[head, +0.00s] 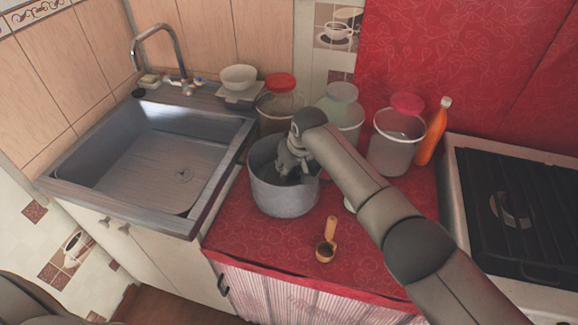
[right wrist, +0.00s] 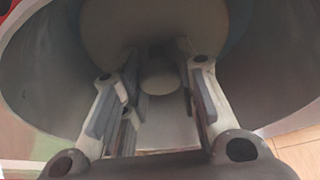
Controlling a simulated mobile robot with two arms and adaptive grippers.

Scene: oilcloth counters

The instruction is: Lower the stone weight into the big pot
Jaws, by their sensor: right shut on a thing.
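The big grey pot (head: 283,199) stands on the red-covered counter, right of the sink. My right arm reaches over its rim, and my right gripper (head: 292,166) points down into its mouth. In the right wrist view, the pot's inner wall (right wrist: 40,75) curves around the fingers. There the right gripper (right wrist: 158,72) is shut on the pale knob of the round stone weight (right wrist: 135,28). The weight is inside the pot's mouth; whether it touches the bottom cannot be told. In the head view the gripper and pot wall hide it. My left gripper is not in view.
Jars with a red lid (head: 280,81), a pale green lid (head: 342,92) and a red lid (head: 408,103) stand behind the pot, near an orange bottle (head: 434,133). A wooden-handled scoop (head: 328,240) lies in front. The stove (head: 520,200) is right, the sink (head: 150,160) left.

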